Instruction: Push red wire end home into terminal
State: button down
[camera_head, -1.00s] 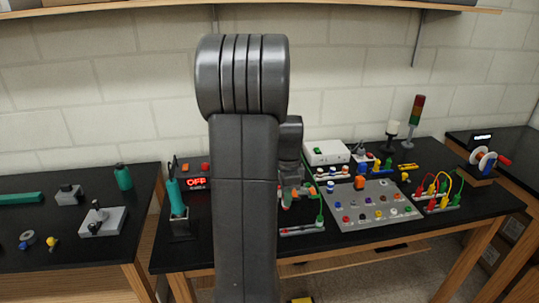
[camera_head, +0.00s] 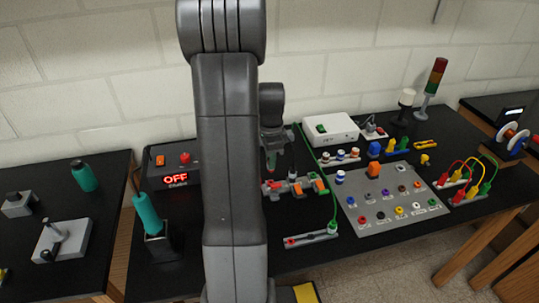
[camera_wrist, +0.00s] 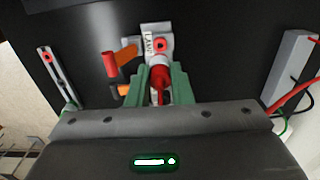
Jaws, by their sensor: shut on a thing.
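My gripper (camera_wrist: 160,78) has green fingers, shut on the red wire end (camera_wrist: 159,90) in the wrist view. The grey terminal (camera_wrist: 166,31), labelled LAMP, lies just beyond the fingertips. Its red-ringed opening (camera_wrist: 160,44) lines up roughly with the held end, and a short gap seems to lie between them. In the head view my gripper (camera_head: 271,161) points down over the terminal row with orange levers (camera_head: 295,187). The wire end is too small to make out there.
An orange lever (camera_wrist: 126,54) and a red cylinder (camera_wrist: 109,64) sit left of the terminal. A grey strip (camera_head: 312,239) with a green wire lies in front. The plug panel (camera_head: 390,212) is to the right. A red OFF display (camera_head: 176,178) stands left.

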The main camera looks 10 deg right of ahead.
jog(key=shift+f, duration=0.15)
jog(key=shift+f+b, duration=2.05)
jog(key=shift+f, duration=0.7)
jog(key=shift+s+a+f, duration=0.15)
jog(key=shift+s+f, duration=0.05)
